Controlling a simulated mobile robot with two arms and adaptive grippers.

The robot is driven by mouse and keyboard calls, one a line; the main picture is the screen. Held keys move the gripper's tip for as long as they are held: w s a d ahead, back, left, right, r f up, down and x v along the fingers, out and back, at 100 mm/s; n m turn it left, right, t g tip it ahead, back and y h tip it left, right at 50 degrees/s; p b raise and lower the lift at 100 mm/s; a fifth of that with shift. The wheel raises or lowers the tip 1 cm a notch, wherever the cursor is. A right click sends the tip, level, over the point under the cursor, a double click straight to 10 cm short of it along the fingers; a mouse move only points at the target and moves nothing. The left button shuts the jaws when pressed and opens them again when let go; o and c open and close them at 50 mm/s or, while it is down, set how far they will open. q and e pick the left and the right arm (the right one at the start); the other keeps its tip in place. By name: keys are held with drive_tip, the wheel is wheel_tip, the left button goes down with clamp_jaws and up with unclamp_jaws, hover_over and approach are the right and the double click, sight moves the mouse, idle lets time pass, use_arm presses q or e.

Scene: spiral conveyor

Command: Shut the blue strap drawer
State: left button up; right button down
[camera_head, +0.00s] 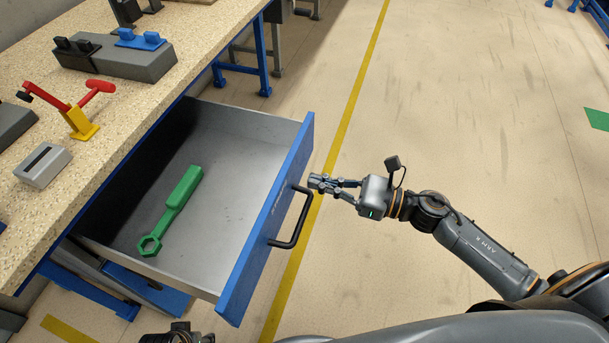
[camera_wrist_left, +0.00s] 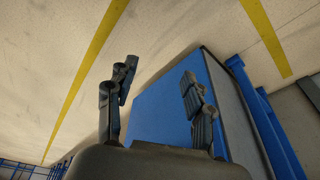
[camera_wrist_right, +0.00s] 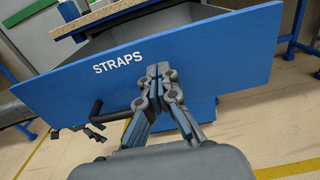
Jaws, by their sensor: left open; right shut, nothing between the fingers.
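The blue strap drawer (camera_head: 262,228) is pulled open from under the workbench, with a green wrench (camera_head: 172,208) lying inside it. Its front reads STRAPS in the right wrist view (camera_wrist_right: 215,55) and bears a black bar handle (camera_head: 294,225). My right gripper (camera_head: 314,182) is shut and empty, its tips close to the drawer front near the handle's far end; I cannot tell whether they touch. My left gripper (camera_wrist_left: 160,85) is open and empty, with a blue panel (camera_wrist_left: 160,110) beyond its fingers. In the head view only a bit of it (camera_head: 178,335) shows at the bottom edge.
The speckled workbench top (camera_head: 150,115) runs along the left. It bears a red and yellow clamp (camera_head: 75,112), a grey box (camera_head: 43,165) and a grey block with blue and black parts (camera_head: 115,60). Open floor (camera_head: 450,100) with a yellow line lies to the right.

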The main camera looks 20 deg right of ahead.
sight(291, 174)
use_arm(q)
drive_tip(key=shift+s+f, duration=0.2)
drive_tip(key=shift+f, duration=0.65)
use_arm(e)
drive_tip(key=shift+x, duration=1.85)
